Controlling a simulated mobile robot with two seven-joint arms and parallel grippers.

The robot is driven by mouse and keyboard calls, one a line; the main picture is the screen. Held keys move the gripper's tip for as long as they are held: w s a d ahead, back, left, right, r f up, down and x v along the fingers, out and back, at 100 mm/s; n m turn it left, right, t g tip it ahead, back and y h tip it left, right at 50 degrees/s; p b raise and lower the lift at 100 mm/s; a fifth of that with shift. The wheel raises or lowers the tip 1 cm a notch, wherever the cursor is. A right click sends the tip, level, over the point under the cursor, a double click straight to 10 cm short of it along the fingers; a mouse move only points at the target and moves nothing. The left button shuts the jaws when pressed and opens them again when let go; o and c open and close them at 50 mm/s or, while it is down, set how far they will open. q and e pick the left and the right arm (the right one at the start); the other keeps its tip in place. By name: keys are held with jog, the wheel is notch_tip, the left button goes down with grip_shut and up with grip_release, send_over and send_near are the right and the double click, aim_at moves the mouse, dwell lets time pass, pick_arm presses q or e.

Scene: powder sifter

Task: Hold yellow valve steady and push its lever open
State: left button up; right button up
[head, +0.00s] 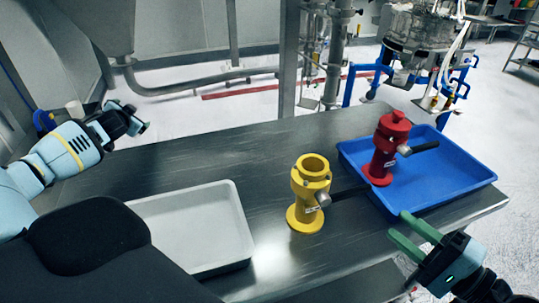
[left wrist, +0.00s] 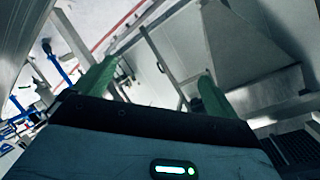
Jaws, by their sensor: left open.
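The yellow valve (head: 309,203) stands upright on the metal table, between the white tray and the blue tray. Its lever (head: 349,193) has a black handle and sticks out to the right, towards the blue tray. My right gripper (head: 398,224) is open and empty, with its green fingers to the right of the valve and nearer the front edge, apart from the lever. My left gripper (head: 138,118) is at the far left, well away from the valve. Its two green fingers are spread and empty in the left wrist view (left wrist: 156,75), which does not show the valve.
A red valve (head: 384,155) with a black-handled lever stands in the blue tray (head: 460,185) at the right. An empty white tray (head: 205,220) lies on the table's (head: 255,150) left front part. The table behind the yellow valve is clear. Pipes and machinery stand beyond the table.

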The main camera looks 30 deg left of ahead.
pick_arm(q)
jog(key=w+d+r+n+t+h, duration=0.3)
jog(key=w+d+r+n, duration=0.15)
jog(key=d+r, duration=0.45)
jog(key=w+d+r+n+t+h, duration=0.3)
jog(key=w+d+r, duration=0.3)
jog(key=d+r, duration=0.35)
jog(key=w+d+r+m+g+h, duration=0.1)
jog(key=w+d+r+m+h, duration=0.2)
jog(key=d+m, duration=0.65)
jog(key=w+d+r+m+g+h, duration=0.1)
jog(key=w+d+r+m+h, duration=0.2)
jog(key=d, duration=1.2)
jog(key=s+d+r+m+g+h, duration=0.1)
jog(key=s+d+m+g, duration=0.1)
jog(key=d+m, duration=0.35)
jog(key=s+d+r+m+g, duration=0.1)
jog(key=d+r+m, duration=0.1)
jog(key=d+m, duration=0.4)
jog(key=m+g+y, duration=0.5)
jog(key=m+g, duration=0.1)
jog(key=m, duration=0.6)
send_over(311, 177)
jog(key=f, duration=1.5)
jog(key=shift+w+d, duration=0.4)
jog(key=shift+s+a+f+m+g+y, duration=0.1)
jog(key=shift+s+f+m+g+y, duration=0.2)
jog(key=shift+f+g, duration=0.1)
jog(key=shift+x, duration=3.9)
jog(key=shift+w, duration=0.1)
